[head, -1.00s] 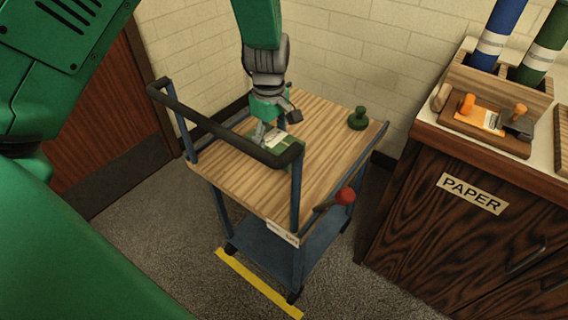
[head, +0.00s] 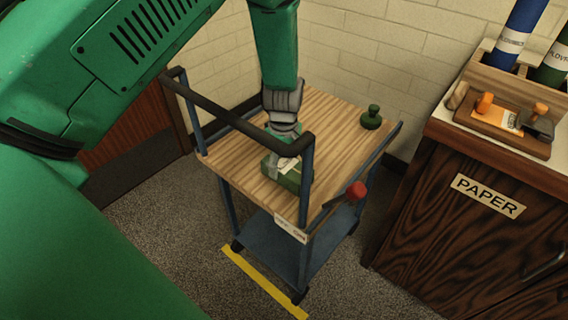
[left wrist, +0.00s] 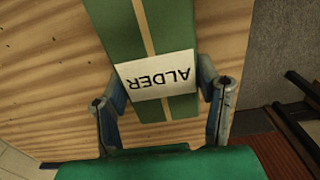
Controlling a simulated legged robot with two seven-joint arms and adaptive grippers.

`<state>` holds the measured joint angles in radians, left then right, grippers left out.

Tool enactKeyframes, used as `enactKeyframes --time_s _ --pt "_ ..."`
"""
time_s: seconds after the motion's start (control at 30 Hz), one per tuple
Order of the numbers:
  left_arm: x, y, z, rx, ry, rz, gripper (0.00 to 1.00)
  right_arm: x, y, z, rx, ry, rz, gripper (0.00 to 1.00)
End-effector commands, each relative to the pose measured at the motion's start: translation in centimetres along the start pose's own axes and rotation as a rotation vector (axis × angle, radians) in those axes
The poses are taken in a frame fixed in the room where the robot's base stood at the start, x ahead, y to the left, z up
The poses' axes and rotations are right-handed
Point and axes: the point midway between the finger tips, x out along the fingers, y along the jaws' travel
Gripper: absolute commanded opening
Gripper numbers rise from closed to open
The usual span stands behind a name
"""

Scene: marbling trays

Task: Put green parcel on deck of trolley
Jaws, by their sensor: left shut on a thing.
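The green parcel (head: 288,180) is at the near end of the trolley's wooden deck (head: 335,120), behind the dark handle rail (head: 235,122). My left gripper (head: 284,155) points down and is shut on it. In the left wrist view the parcel (left wrist: 128,35) has a tan stripe and a white ALDER label, and lies between the two fingers (left wrist: 163,95). Wood grain of the deck (left wrist: 45,65) shows around it. I cannot tell whether its underside touches the deck. The rail partly hides the gripper and parcel in the head view. My right gripper is not in view.
A dark green knobbed object (head: 371,118) stands on the deck's far right. A red knob (head: 356,190) is at the trolley's right side. A PAPER cabinet (head: 440,210) stands to the right, with tools on top. The middle of the deck is clear.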

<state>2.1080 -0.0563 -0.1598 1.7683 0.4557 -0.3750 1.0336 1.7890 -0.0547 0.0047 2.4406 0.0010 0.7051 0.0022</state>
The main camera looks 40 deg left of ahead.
Motion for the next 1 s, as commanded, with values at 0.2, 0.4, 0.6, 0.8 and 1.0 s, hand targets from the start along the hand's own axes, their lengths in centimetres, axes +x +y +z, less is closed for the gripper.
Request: enactKeyframes --time_s 0.2,0.4,0.6,0.8,1.0 --pt "0.1 0.0 0.0 0.000 0.000 -0.001 0.78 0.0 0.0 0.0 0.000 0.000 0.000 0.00" --pt "0.1 0.0 0.0 0.000 0.000 -0.001 0.78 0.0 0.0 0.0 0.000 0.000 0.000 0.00" --pt "-1.1 0.0 0.0 0.000 0.001 0.001 0.78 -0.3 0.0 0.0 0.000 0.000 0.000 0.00" --pt "-5.2 0.1 -0.1 0.001 0.003 0.003 0.78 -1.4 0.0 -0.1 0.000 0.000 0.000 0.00" --pt "-9.3 0.1 0.0 0.001 0.002 0.002 0.78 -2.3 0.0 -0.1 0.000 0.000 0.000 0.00"
